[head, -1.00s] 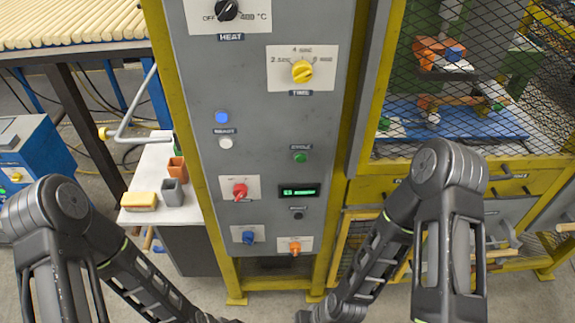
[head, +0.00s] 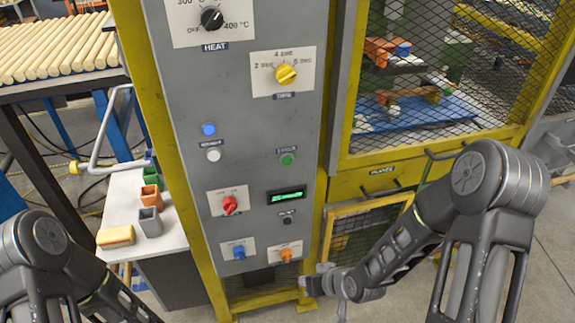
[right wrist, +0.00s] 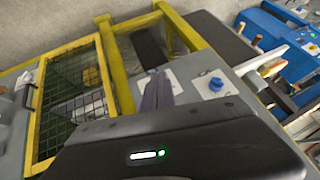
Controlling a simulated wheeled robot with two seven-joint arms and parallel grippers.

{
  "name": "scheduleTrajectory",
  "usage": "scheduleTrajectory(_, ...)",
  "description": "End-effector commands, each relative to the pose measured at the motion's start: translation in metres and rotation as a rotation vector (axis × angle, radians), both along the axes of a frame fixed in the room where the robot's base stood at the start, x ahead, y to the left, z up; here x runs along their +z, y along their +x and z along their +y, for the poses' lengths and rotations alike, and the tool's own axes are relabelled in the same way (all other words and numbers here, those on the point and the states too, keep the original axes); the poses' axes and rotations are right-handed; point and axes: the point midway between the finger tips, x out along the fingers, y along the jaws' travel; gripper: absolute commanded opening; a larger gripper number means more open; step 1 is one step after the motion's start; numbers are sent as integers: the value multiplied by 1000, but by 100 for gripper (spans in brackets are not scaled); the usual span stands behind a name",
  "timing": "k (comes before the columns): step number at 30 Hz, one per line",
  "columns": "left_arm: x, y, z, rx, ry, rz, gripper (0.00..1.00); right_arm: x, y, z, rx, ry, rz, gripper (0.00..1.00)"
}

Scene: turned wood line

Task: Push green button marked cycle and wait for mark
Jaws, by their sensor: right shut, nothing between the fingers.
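The green button (head: 287,160) is on the upright grey control panel (head: 250,130), right of centre, with a small label above that is too blurred to read surely. A small green-lit display (head: 287,197) sits below it; its text is unreadable. My right gripper (head: 310,286) is low by the panel's bottom right edge, well below the green button, and is shut and empty. In the right wrist view its closed fingers (right wrist: 157,92) point toward the lower panel, near a blue knob (right wrist: 216,84). The green button cannot be made out there. My left gripper is out of view.
The panel also carries a blue button (head: 208,129), a white button (head: 213,155), a red knob (head: 229,205), an orange knob (head: 286,255) and a yellow dial (head: 286,74). A mesh-fronted yellow cage (head: 335,150) stands right. A white side table (head: 125,205) stands left.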

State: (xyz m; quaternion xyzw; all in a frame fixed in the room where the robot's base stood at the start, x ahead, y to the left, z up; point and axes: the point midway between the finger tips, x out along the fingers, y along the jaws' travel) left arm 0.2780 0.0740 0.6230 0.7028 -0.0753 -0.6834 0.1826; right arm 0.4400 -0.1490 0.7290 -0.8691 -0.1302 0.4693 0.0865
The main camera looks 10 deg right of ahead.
Motion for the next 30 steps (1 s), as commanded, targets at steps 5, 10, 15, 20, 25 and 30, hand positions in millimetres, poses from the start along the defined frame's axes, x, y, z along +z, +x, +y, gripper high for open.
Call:
scheduleTrajectory(5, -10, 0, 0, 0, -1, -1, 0, 60, 49, -27, 98, -80, -276, 0)
scheduleTrajectory(10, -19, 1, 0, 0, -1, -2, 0, 141, 80, -43, 258, -197, -599, 0)
scheduleTrajectory(15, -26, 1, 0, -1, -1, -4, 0, 225, 77, -39, 492, -340, -939, 0)
scheduleTrajectory(20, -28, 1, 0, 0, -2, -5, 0, 274, 48, -18, 730, -437, -1192, 0)
scheduleTrajectory(25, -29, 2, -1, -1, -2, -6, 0, 290, 22, 0, 883, -464, -1321, 0)
scheduleTrajectory(30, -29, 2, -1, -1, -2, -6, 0, 292, 16, 4, 920, -469, -1348, 0)
